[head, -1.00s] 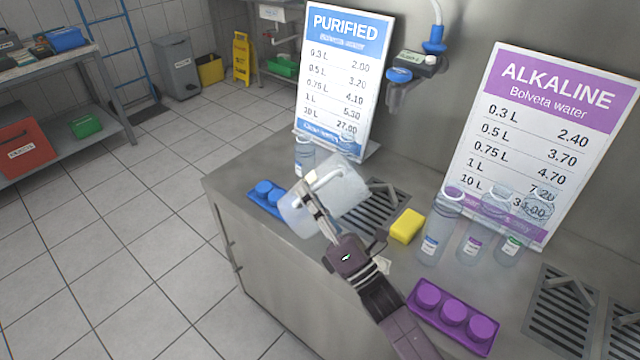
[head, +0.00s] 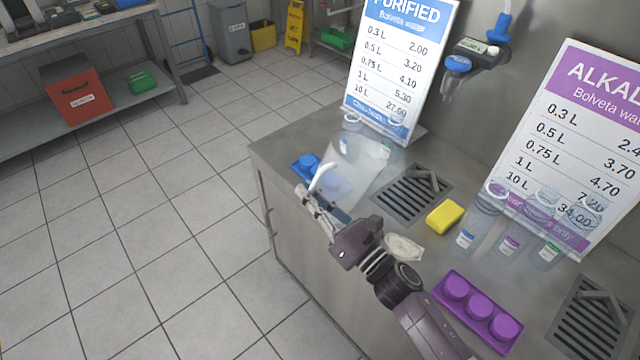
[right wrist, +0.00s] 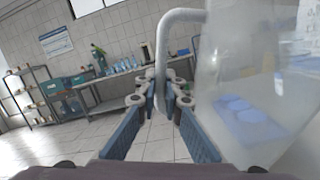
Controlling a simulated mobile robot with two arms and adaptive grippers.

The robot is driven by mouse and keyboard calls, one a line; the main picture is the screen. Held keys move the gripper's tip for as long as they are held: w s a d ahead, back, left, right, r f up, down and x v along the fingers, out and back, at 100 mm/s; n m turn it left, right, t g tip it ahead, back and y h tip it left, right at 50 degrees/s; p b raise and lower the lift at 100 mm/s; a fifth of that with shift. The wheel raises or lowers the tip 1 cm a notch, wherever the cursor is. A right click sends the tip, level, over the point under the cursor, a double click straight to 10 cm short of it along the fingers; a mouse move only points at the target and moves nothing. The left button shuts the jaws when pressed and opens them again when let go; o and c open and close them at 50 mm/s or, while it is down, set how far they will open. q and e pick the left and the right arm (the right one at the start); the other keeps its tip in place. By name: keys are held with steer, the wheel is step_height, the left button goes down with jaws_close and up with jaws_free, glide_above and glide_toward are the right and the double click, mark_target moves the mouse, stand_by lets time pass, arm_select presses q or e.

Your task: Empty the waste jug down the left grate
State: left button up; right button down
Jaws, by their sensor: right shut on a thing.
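The waste jug (head: 362,168) is a translucent, whitish jug with a pale handle (head: 322,178). It is in the head view near the counter's left end, in front of the blue cap tray and left of the left grate (head: 400,204). My right gripper (head: 318,203) is shut on the jug's handle. In the right wrist view the handle (right wrist: 178,50) runs between the fingers and the cloudy jug body (right wrist: 245,105) fills the right side. I cannot tell whether liquid is in the jug. My left gripper is not in view.
A yellow sponge (head: 445,217) lies right of the grate. Clear bottles (head: 482,218) and a purple cap tray (head: 477,313) stand further right. A blue cap tray (head: 300,170) lies behind the jug. The Purified sign (head: 400,80) and a blue-capped dispenser (head: 457,65) are behind.

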steer(key=a+f+n+g+h+p, duration=0.1)
steer(key=a+f+n+g+p, duration=0.1)
steer(key=a+f+n, duration=0.1)
steer(key=shift+s+a+f+n, duration=0.3)
steer(key=shift+a+f+n, duration=0.1)
steer(key=shift+a+f, duration=0.45)
steer(key=shift+s, duration=0.1)
stand_by(0.3)
